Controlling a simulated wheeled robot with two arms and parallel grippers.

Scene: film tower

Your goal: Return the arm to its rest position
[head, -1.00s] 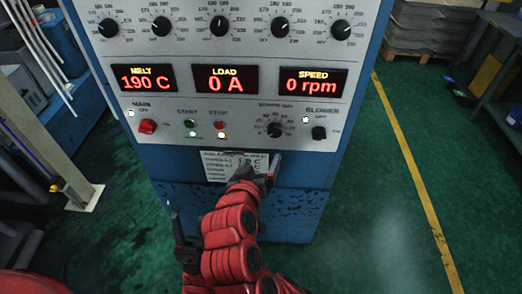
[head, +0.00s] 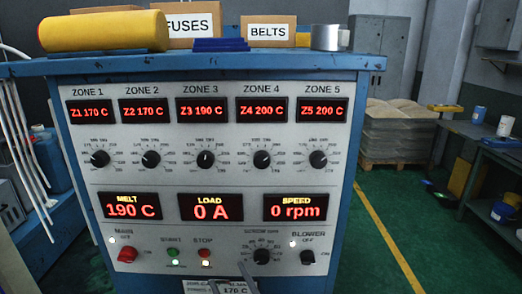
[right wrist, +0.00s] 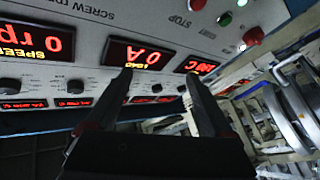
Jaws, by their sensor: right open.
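My right gripper (head: 229,279) shows only as dark fingertips at the bottom edge of the head view, in front of the lower control panel. In the right wrist view its two dark fingers (right wrist: 158,78) stand apart with nothing between them. The control panel (head: 213,174) shows upside down there, beyond the fingers. The speed display (head: 295,207) reads 0 rpm and the load display (head: 211,207) 0 A. A label sheet (head: 200,286) is partly cut off at the bottom, close to the fingertips. My left gripper is not in view.
A yellow roll (head: 103,31), a box marked FUSES (head: 190,28), a box marked BELTS (head: 268,32) and a silver tape roll (head: 325,37) stand on the cabinet top. The panel carries several knobs. Green floor (head: 385,215) lies open at right, before a side table (head: 495,150).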

